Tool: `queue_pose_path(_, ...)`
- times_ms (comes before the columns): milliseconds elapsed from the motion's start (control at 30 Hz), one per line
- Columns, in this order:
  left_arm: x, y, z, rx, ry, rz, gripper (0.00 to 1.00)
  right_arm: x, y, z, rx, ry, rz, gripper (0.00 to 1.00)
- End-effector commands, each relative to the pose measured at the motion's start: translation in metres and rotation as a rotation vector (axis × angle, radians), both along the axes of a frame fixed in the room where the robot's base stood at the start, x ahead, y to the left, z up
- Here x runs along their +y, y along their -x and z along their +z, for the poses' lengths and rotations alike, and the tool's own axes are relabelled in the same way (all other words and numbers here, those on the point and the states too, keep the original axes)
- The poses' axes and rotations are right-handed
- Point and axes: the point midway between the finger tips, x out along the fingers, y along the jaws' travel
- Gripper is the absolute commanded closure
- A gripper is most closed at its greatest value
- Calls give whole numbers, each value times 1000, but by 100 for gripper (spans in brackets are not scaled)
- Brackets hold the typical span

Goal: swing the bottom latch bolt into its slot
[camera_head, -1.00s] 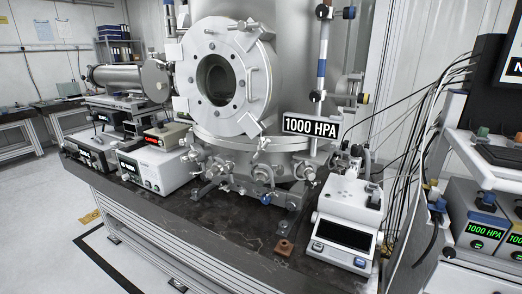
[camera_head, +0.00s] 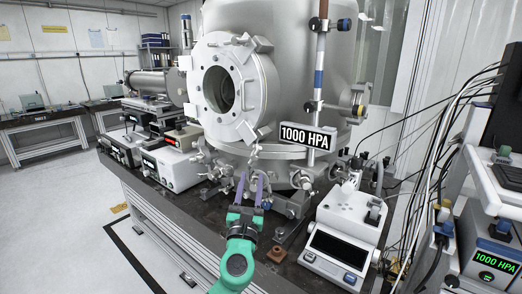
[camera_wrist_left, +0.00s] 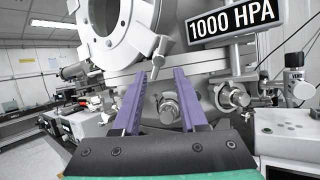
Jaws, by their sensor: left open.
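The round metal chamber door (camera_head: 216,88) faces left at the front of the vacuum chamber, with a round window and latch lugs around its rim. A small bolt (camera_head: 253,150), which looks like the bottom latch bolt, hangs below the lower right lug (camera_head: 245,130). In the left wrist view the bolt (camera_wrist_left: 157,57) points down beyond the fingertips. Whether it is in a slot I cannot tell. My left gripper (camera_head: 251,178), green with purple fingers, is open and empty just below the bolt. It also shows in the left wrist view (camera_wrist_left: 160,74), with valve fittings behind it. My right gripper is out of view.
The 1000 HPA sign (camera_head: 307,137) stands right of the door, on a vertical post. A white instrument (camera_head: 342,235) sits at the bench's right front. Valve fittings (camera_wrist_left: 168,108) ring the chamber base behind the fingers. White boxes (camera_head: 172,165) stand at left.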

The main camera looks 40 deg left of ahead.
Motion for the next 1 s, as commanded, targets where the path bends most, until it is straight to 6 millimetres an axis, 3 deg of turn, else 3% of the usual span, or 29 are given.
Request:
queue_pose_path(167, 24, -36, 24, -3, 2, 1, 58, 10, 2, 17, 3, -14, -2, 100)
queue_pose_path(400, 53, -83, 44, -1, 4, -1, 58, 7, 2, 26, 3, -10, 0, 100)
queue_pose_path(567, 62, -98, 48, 0, 6, -2, 58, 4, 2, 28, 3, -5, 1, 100)
queue_pose_path(800, 63, -100, 48, 1, 7, -3, 58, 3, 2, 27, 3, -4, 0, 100)
queue_pose_path(833, 63, -100, 48, 1, 7, -3, 62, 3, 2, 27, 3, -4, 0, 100)
queue_pose_path(933, 63, -100, 48, 1, 7, -3, 100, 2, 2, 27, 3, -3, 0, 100)
queue_pose_path(1000, 63, -100, 48, 1, 7, -3, 100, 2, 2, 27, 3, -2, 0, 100)
